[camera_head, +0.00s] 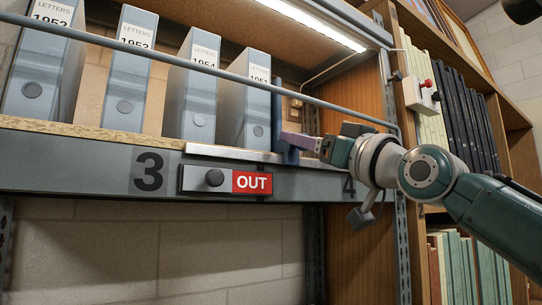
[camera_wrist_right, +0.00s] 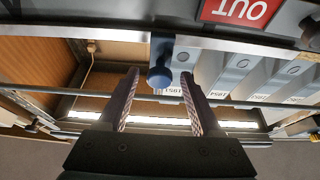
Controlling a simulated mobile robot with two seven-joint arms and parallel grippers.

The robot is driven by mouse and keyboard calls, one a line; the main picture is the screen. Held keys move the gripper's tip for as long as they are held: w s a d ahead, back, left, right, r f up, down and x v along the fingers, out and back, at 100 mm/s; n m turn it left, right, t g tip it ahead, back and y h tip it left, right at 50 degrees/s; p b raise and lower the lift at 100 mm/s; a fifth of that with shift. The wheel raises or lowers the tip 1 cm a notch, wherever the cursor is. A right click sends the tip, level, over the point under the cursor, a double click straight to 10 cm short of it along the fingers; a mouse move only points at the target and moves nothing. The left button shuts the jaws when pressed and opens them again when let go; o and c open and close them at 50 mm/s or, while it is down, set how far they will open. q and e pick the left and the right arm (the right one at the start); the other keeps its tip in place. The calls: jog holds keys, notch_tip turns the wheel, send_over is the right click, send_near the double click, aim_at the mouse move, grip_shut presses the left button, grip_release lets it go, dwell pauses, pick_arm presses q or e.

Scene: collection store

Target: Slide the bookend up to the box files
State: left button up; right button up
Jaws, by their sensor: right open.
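The blue bookend (camera_head: 277,112) stands on the shelf at the right end of the row of box files. In the right wrist view it shows a round blue knob (camera_wrist_right: 160,76). Grey-blue box files labelled LETTERS (camera_head: 256,100) stand upright to its left. The nearest, marked 1951, is close beside the bookend; I cannot tell whether they touch. My right gripper (camera_head: 290,140) is at the bookend's front. In the wrist view its open fingers (camera_wrist_right: 160,74) stand either side of the knob, with space on both sides. My left gripper is not in view.
A metal rail (camera_head: 215,68) runs across the front of the files. The shelf edge (camera_head: 90,165) carries a red OUT sign with a black knob (camera_head: 214,178). A wooden side panel (camera_head: 350,100) and an upright stand to the right. There are gaps between some files.

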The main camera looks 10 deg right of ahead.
jog(key=b+v, duration=0.5)
jog(key=v, duration=0.4)
